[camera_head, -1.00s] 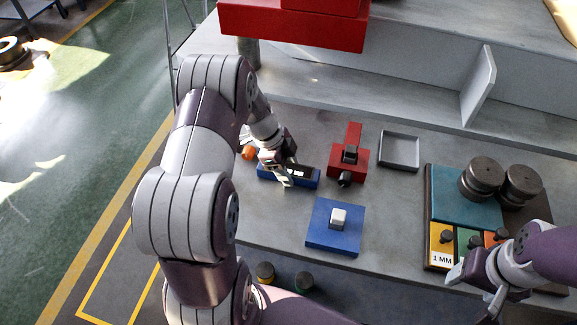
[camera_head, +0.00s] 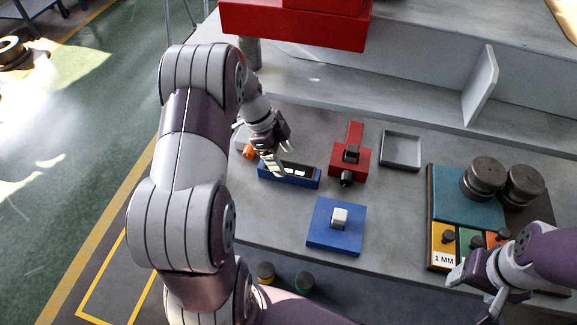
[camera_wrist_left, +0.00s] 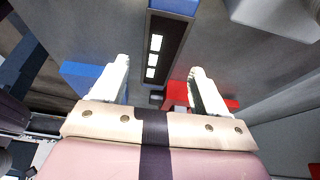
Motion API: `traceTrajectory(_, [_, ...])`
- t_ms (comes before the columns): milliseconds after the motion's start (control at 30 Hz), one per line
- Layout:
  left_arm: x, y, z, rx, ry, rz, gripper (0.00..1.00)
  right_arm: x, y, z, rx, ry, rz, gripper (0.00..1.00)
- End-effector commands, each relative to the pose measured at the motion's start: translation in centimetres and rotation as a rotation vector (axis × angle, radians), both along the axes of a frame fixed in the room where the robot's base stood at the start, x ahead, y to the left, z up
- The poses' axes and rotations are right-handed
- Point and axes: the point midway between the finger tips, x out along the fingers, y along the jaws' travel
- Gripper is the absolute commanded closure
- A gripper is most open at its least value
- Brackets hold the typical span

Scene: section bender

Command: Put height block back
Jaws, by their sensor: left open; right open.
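A long blue holder (camera_head: 290,176) with a dark top and small white rectangles lies on the grey table; the dark strip with white rectangles also shows in the left wrist view (camera_wrist_left: 156,58). My left gripper (camera_head: 279,157) is open and empty at the left end of this holder, apart from it as far as I can tell. A square blue plate (camera_head: 322,238) bears a small light block (camera_head: 339,217). A case (camera_head: 428,215) at the right holds yellow, green and orange blocks with dark knobs, the yellow one (camera_head: 443,257) marked 1 MM. My right gripper (camera_head: 473,297) is open beside the case. I cannot tell which piece is the height block.
A red fixture (camera_head: 348,160) with a black knob stands right of the blue holder. A grey tray (camera_head: 400,151) beyond it looks empty. An orange item (camera_head: 249,152) lies near my left gripper. A red machine part overhangs the back.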

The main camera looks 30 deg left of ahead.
Motion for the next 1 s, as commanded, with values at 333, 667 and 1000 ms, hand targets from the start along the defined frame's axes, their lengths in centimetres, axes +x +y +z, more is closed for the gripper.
traceTrajectory(333, [-0.6, 2.5, 6.7, -0.001, 0.003, 0.003, 0.26, 0.0, 0.0, 3.6, 0.000, 0.000, 0.000, 0.33])
traceTrajectory(667, [-6.7, -5.7, 8.2, 0.201, 0.239, 0.697, 0.26, 0.0, 0.0, 3.4, 0.000, 0.000, 0.000, 0.33])
traceTrajectory(1000, [-13.1, -10.0, 8.5, 0.185, 0.226, 1.289, 0.26, 0.0, 0.0, 3.4, 0.000, 0.000, 0.000, 0.33])
